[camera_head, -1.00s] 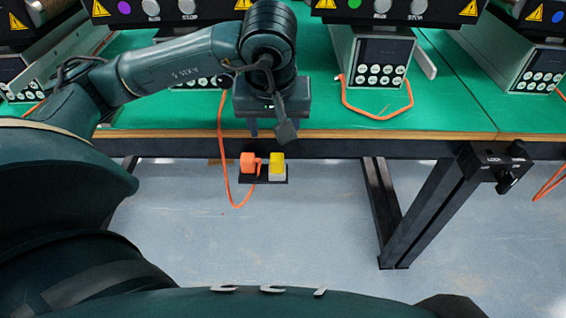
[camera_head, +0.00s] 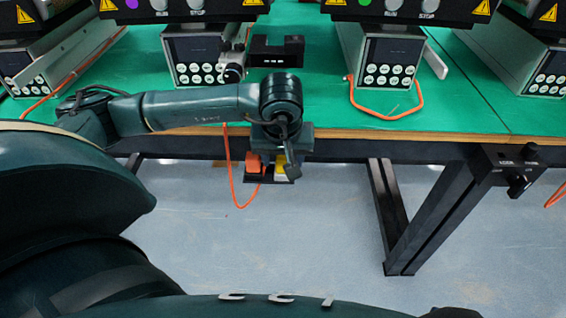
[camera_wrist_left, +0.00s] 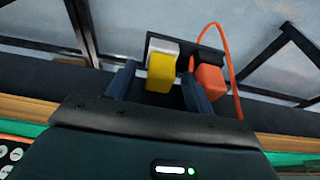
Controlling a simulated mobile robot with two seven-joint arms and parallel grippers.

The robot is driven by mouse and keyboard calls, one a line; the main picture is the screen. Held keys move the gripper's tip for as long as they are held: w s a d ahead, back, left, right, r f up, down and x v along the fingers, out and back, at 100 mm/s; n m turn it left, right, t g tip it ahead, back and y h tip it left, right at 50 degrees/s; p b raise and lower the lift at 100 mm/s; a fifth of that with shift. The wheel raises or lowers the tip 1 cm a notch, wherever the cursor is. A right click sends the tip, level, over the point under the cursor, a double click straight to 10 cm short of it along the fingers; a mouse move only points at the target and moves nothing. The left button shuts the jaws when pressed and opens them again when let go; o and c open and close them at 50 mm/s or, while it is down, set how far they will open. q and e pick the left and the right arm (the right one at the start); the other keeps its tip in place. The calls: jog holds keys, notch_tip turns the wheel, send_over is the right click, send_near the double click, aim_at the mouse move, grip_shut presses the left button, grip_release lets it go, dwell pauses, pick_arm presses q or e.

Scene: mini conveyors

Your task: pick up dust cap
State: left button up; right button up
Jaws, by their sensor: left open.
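The dust cap looks to be the yellow block in the left wrist view (camera_wrist_left: 161,72). It sits against a light grey socket (camera_wrist_left: 165,48) on a black plate under the table edge. In the head view only a bit of the yellow cap (camera_head: 279,171) shows below my gripper. My left gripper (camera_head: 278,157) hangs at the table's front edge, above the cap. In the left wrist view its two fingers (camera_wrist_left: 160,88) are apart, with the cap in line between them. I cannot tell whether they touch it. My right gripper is not in view.
An orange plug (camera_head: 254,164) with an orange cable sits beside the cap. The green table (camera_head: 460,100) has a wooden front edge and a dark leg. Conveyor control boxes (camera_head: 389,62) and a black bracket (camera_head: 276,52) stand on it. The floor below is clear.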

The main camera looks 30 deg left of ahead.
pick_arm(q)
jog(key=shift+c, duration=0.2)
jog(key=c, duration=1)
jog(key=shift+c, duration=0.2)
jog(key=shift+r, duration=0.15)
